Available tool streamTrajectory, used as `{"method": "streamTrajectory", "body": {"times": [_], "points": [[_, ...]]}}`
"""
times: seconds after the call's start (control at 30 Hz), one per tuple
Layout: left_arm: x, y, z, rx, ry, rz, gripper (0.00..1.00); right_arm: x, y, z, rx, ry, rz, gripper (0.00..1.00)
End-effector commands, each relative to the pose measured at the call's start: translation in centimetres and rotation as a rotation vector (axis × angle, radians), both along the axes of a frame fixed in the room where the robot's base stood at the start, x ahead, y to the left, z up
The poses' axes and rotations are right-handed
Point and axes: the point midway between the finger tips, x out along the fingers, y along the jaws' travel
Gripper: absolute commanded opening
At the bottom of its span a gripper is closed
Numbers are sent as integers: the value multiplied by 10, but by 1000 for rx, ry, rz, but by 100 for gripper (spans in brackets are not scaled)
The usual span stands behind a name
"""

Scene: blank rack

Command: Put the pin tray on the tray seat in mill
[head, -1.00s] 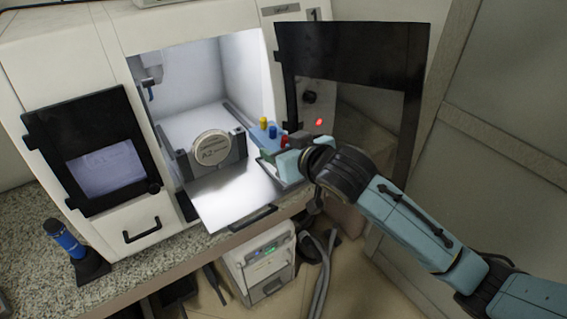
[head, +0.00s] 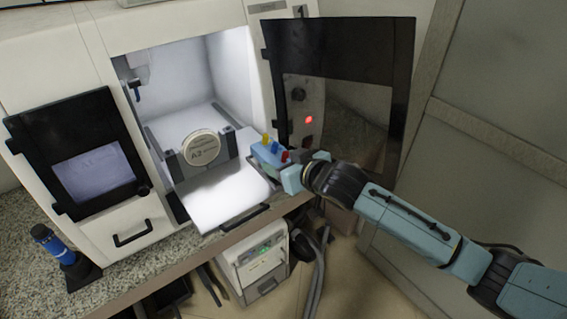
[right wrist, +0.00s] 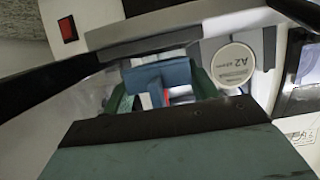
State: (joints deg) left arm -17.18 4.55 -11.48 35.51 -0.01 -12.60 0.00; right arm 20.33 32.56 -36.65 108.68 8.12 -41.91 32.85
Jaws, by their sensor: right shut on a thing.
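The pin tray (head: 266,154) is a small blue block with yellow, blue and red pins standing up from it. My right gripper (head: 284,173) is shut on it and holds it at the right side of the mill (head: 88,58) opening, by the bright metal plate (head: 218,197). In the right wrist view, blue tray parts (right wrist: 172,72) show between the fingers, partly hidden. I cannot tell whether the tray touches the plate. I cannot make out the tray seat. My left gripper is not in view.
A round blank marked A2 (head: 201,149) sits in a grey fixture left of the tray. The dark mill door (head: 340,45) stands open close behind my right arm. A blue cylinder in a black stand (head: 52,243) is on the counter at the left.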

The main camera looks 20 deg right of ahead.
Motion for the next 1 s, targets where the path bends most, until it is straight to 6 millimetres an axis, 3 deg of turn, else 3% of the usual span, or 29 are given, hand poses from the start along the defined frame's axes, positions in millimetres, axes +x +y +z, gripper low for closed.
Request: {"method": "streamTrajectory", "body": {"times": [0.73,0.77,0.9,1.0], "points": [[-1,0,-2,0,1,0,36,0,0,-12,0,-4,1,32],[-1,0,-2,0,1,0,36,0,0,-13,0,-2,0,61],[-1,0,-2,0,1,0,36,0,0,-13,0,-2,0,79],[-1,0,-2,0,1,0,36,0,0,-13,0,-2,0,80]]}}
